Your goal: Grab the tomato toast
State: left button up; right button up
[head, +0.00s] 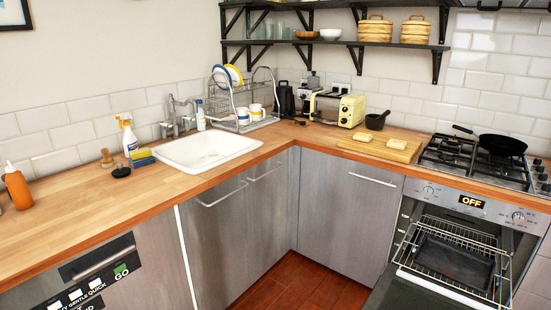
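Two pale slices that look like bread or toast lie flat and apart on a wooden board: a left slice (364,137) and a right slice (397,143). The board (372,150) rests on the wooden counter, left of the stove. The slices are small in view, and I see no clear tomato on either one. Neither of my grippers is in the head view.
A yellow toaster (351,111) and a dark pot (376,121) stand behind the board. A black pan (503,145) sits on the stove (440,155). The oven below is open, with its rack (440,283) out. A white sink (208,150) and a dish rack (247,122) are left.

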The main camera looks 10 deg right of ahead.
aim_at(397, 143)
jog(key=i+z, duration=0.3)
jog(key=i, duration=0.25)
jog(key=i+j+z, duration=0.3)
jog(key=i, duration=0.25)
jog(key=i+j+z, duration=0.1)
jog(key=i+z, duration=0.2)
jog(key=z, duration=0.2)
jog(key=i+j+z, duration=0.2)
jog(key=z, duration=0.3)
jog(key=i+j+z, duration=0.3)
jog(key=z, duration=0.15)
jog(key=i+j+z, duration=0.15)
jog(key=j+z, duration=0.15)
jog(key=i+j+z, duration=0.25)
jog(key=j+z, duration=0.6)
jog(key=j, duration=0.15)
jog(key=i, duration=0.05)
